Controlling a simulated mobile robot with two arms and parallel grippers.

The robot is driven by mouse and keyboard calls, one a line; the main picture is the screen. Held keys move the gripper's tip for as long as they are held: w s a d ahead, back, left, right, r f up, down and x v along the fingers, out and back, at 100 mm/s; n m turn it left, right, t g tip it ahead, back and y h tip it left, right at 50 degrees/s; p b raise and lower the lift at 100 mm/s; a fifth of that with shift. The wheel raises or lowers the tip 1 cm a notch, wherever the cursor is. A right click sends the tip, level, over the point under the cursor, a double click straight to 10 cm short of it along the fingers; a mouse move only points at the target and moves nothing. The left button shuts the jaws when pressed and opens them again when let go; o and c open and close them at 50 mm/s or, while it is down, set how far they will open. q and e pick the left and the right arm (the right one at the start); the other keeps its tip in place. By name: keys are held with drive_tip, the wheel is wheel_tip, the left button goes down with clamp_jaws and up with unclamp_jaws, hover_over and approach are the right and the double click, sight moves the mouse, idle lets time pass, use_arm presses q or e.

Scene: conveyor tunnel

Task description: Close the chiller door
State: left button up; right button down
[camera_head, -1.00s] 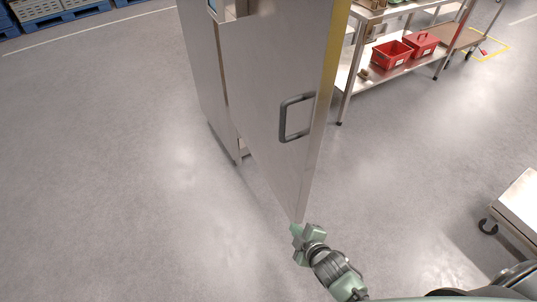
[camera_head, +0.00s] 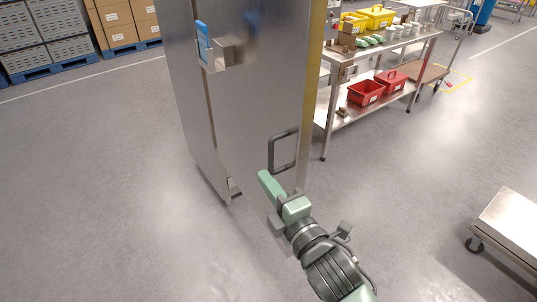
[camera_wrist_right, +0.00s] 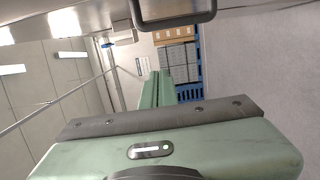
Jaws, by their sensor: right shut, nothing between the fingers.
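The chiller door (camera_head: 258,100) is a tall grey metal panel with a yellow edge strip on its right side. It stands swung out from the chiller cabinet (camera_head: 184,95), whose side shows to the left. A dark loop handle (camera_head: 271,153) is on the door's face; it also shows at the top of the right wrist view (camera_wrist_right: 176,22). My right gripper (camera_head: 266,182) is shut and empty, just below and left of the handle. I cannot tell whether it touches the door. Its closed green fingers show in the right wrist view (camera_wrist_right: 157,88). My left gripper is not in view.
A steel shelf table (camera_head: 345,105) with red bins (camera_head: 365,92) and yellow boxes stands behind the door to the right. A low wheeled cart (camera_head: 510,222) is at the right. Pallets with crates (camera_head: 40,45) are far left. Open floor lies left and right.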

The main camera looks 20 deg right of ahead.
sight(269, 157)
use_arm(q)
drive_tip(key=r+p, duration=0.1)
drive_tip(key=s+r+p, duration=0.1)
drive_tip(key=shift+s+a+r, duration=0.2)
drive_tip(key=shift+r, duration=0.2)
use_arm(e)
drive_tip(key=w, duration=0.2)
drive_tip(key=w+d, duration=0.1)
drive_tip(key=w, duration=0.2)
drive_tip(key=w+d, duration=0.1)
drive_tip(key=w, duration=0.1)
drive_tip(key=shift+w+d+f, duration=0.1)
drive_tip(key=shift+w+d, duration=0.1)
drive_tip(key=shift+w, duration=0.2)
drive_tip(key=shift+d, duration=0.1)
